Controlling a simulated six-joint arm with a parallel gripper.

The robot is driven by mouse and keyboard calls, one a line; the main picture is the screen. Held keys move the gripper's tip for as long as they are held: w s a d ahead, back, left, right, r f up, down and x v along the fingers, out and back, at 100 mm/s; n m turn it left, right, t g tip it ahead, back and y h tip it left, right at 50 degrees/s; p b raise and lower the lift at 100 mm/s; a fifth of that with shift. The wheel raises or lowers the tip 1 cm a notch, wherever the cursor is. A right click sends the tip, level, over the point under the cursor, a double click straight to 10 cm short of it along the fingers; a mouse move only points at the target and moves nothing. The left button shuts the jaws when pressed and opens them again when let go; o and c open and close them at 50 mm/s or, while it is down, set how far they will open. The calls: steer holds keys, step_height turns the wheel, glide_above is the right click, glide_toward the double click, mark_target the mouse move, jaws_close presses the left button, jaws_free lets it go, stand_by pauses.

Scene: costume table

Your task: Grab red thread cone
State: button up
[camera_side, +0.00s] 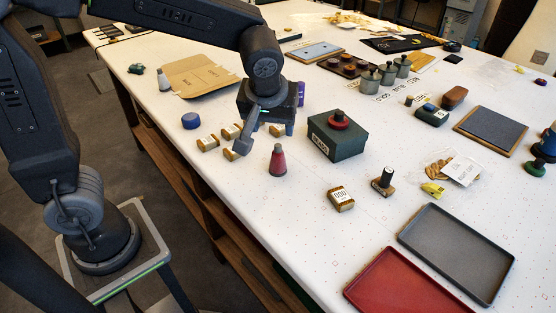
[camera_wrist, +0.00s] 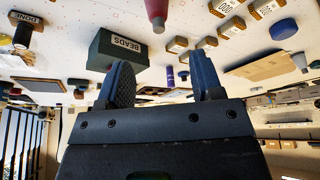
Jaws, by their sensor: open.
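The red thread cone (camera_side: 278,161) stands upright on the white table, in front of the dark green box. In the wrist view the red cone (camera_wrist: 157,12) shows at the top edge, partly cut off, ahead of and between the fingers. My gripper (camera_side: 262,140) is above the table, behind and to the left of the cone in the side view, and apart from it. In the wrist view my gripper (camera_wrist: 162,80) has its two fingers spread with nothing between them.
The green BEADS box (camera_side: 337,137) with a red disc on top stands close right of the cone. Small labelled blocks (camera_side: 208,143) and a blue round piece (camera_side: 190,121) lie to the left. A red tray (camera_side: 400,285) and grey tray (camera_side: 457,250) lie at the front right.

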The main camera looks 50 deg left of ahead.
mark_target(278, 146)
steer(key=x, duration=1)
steer(key=shift+w+f, duration=0.2)
steer(key=shift+f, duration=0.1)
steer(key=c, duration=1)
steer(key=shift+o, duration=0.2)
steer(key=shift+r, duration=0.15)
